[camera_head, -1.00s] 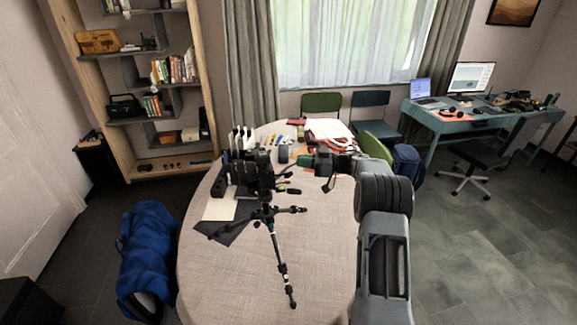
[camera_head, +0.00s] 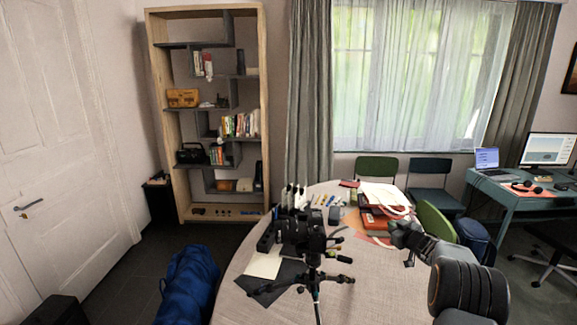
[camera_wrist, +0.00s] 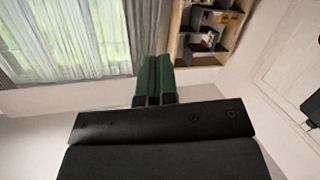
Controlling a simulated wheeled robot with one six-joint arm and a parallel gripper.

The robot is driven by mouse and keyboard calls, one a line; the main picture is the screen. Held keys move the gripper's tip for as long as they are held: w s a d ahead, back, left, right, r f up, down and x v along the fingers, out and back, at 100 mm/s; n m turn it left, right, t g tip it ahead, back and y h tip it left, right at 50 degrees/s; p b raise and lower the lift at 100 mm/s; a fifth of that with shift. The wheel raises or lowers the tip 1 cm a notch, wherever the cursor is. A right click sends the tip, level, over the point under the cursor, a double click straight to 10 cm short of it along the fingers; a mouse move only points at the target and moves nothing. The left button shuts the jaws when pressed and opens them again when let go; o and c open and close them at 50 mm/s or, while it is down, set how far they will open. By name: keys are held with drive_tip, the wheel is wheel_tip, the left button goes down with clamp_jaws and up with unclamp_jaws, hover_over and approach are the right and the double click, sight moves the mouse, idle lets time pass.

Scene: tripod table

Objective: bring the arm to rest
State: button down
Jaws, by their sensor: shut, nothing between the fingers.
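My gripper shows in the wrist view with its two green fingers (camera_wrist: 153,75) side by side and pressed together, nothing between them. In the head view my arm comes in from the lower right, its wrist end over the right part of the round table (camera_head: 372,285). The fingertips are hard to make out there. A black camera on a tripod (camera_head: 312,240) stands upright on the table, left of my arm and apart from it.
Papers and red-orange items (camera_head: 382,210) lie at the table's back. A blue bag (camera_head: 188,285) stands on the floor at left. A shelf (camera_head: 180,110), chairs (camera_head: 376,168) and a desk (camera_head: 510,205) stand farther off. The air above the table is free.

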drive_tip(key=s+a+m+g+h, duration=0.3)
drive_tip(key=s+m+g+h, duration=0.4)
drive_tip(key=s, duration=0.9)
drive_tip(key=s+a+r+n+g+y, duration=0.1)
drive_tip(key=s+a+r+g+y, duration=0.1)
drive_tip(key=s+a, duration=0.7)
drive_tip(key=s+a+r+g+y, duration=0.2)
drive_tip(key=s+a, duration=0.7)
drive_tip(key=s, duration=0.8)
drive_tip(key=shift+a+r+n, duration=0.25)
drive_tip(key=shift+r+n, duration=0.15)
